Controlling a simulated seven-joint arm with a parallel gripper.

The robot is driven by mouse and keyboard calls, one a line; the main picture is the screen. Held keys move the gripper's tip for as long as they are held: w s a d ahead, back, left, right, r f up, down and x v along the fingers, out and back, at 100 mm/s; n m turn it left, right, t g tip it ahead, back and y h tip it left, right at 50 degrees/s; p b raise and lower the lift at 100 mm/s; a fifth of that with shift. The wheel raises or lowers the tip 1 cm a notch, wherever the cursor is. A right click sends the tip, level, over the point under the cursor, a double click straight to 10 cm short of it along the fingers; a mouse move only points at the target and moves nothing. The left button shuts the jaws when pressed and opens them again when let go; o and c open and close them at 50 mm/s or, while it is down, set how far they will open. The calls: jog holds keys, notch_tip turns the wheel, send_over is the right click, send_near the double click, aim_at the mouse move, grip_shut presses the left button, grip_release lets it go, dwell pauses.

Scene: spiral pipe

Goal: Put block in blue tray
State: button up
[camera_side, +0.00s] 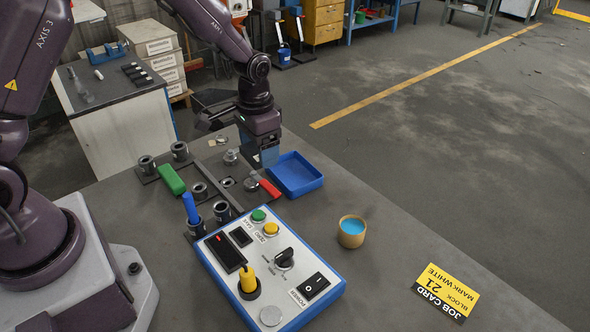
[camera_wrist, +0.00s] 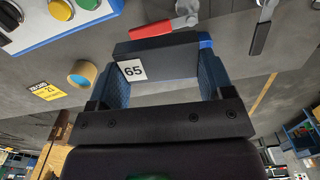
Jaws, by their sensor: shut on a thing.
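My gripper (camera_side: 264,157) is at the far left edge of the blue tray (camera_side: 296,176) in the side view, pointing down with blue fingers. In the wrist view my gripper (camera_wrist: 160,72) is shut on a dark grey block (camera_wrist: 165,52) with a white label reading 65. The block lies across between the two fingertips. In the side view the block is hidden or cannot be told from the fingers. The tray looks empty in the side view.
A red-handled clamp (camera_side: 269,187) lies close to the tray's left side. A green-handled piece (camera_side: 172,180) and several dark cylinders stand further left. A control panel (camera_side: 270,265), a cup with blue inside (camera_side: 351,232) and a yellow job card (camera_side: 447,291) lie nearer.

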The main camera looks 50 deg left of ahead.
jog(key=w+f, duration=0.3)
jog(key=w, duration=0.3)
send_over(296, 175)
jog(key=f, duration=0.4)
jog(key=shift+s+d+f, duration=0.1)
jog(key=shift+s+f, duration=0.2)
jog(key=shift+f, duration=0.1)
jog(key=shift+w+f, duration=0.15)
jog(key=shift+f, duration=0.75)
jog(key=shift+w+f, duration=0.15)
jog(key=shift+f, duration=0.75)
jog(key=shift+f, duration=0.1)
jog(key=o, duration=1.2)
jog(key=shift+f, duration=0.1)
notch_tip(296, 175, up, 13)
jog(key=shift+s+f, duration=0.1)
jog(key=shift+f, duration=0.1)
